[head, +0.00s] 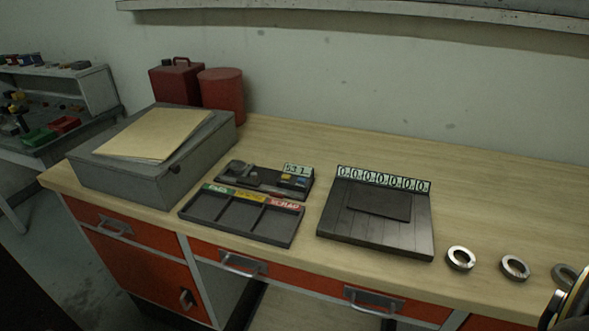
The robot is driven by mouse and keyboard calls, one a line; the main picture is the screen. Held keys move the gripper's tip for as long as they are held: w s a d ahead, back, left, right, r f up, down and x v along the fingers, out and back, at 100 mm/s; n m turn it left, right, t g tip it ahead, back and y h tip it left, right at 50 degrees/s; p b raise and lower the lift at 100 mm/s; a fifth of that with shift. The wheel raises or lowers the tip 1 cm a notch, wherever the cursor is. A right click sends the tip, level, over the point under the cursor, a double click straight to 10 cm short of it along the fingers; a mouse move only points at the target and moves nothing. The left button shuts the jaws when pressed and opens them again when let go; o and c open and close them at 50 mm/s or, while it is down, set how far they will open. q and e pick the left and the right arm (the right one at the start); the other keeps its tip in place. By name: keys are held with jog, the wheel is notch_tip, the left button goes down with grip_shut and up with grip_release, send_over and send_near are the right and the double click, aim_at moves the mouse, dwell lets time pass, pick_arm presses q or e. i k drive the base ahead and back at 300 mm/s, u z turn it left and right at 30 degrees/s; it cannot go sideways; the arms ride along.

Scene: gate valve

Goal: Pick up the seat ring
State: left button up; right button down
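Three metal rings lie in a row on the wooden bench top at the right: a left ring (451,261), a middle ring (505,271) and a right ring (558,272). They look alike, and I cannot tell which is the seat ring. The right ring is partly hidden by a black and yellowish part at the bottom right corner, which may be my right arm or gripper; its fingers cannot be made out. No ring is seen held. My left gripper is not in view.
A black board with a numbered strip (333,226), a three-compartment tray (231,226) and a small gauge stand (240,178) occupy the middle. A grey box (110,178) with papers and red containers (222,95) stand at the left. The back right bench is clear.

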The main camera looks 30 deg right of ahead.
aim_at(503, 265)
jog(key=z, duration=2.65)
